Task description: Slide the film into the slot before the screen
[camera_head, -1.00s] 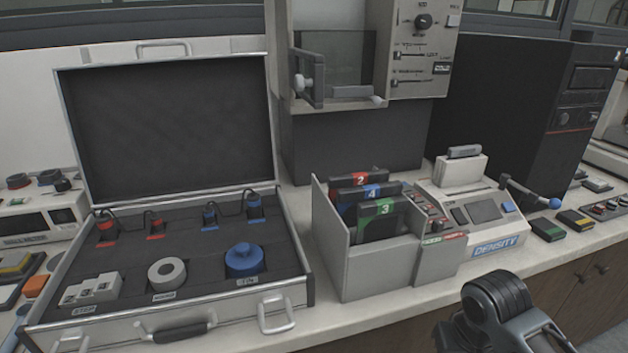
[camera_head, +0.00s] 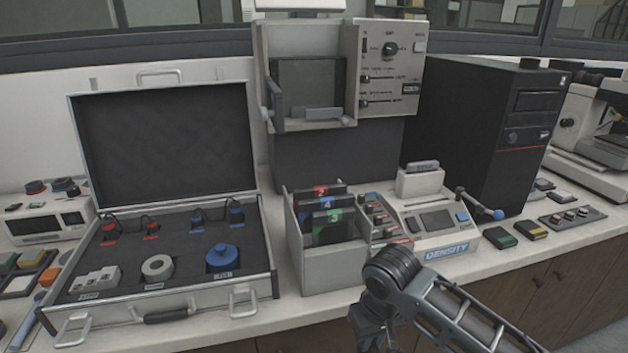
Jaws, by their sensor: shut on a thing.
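The dark screen (camera_head: 308,86) is set in the upper left of a pale upright unit, with a light ledge (camera_head: 322,114) at its foot. I cannot make out a slot there. Dark flat cassettes numbered 2 (camera_head: 320,190), 4 (camera_head: 327,204) and 3 (camera_head: 333,217), with red, blue and green labels, stand upright in a grey open holder (camera_head: 326,265) below. I cannot tell which thing is the film. Part of my arm shows at the lower right, in front of the counter.
An open case (camera_head: 165,310) with plugs, a grey ring (camera_head: 157,267) and a blue knobbed piece (camera_head: 222,257) stands at left. A density meter (camera_head: 437,222) with a side lever (camera_head: 482,203) is right of the holder. A black computer tower (camera_head: 486,135) stands behind it.

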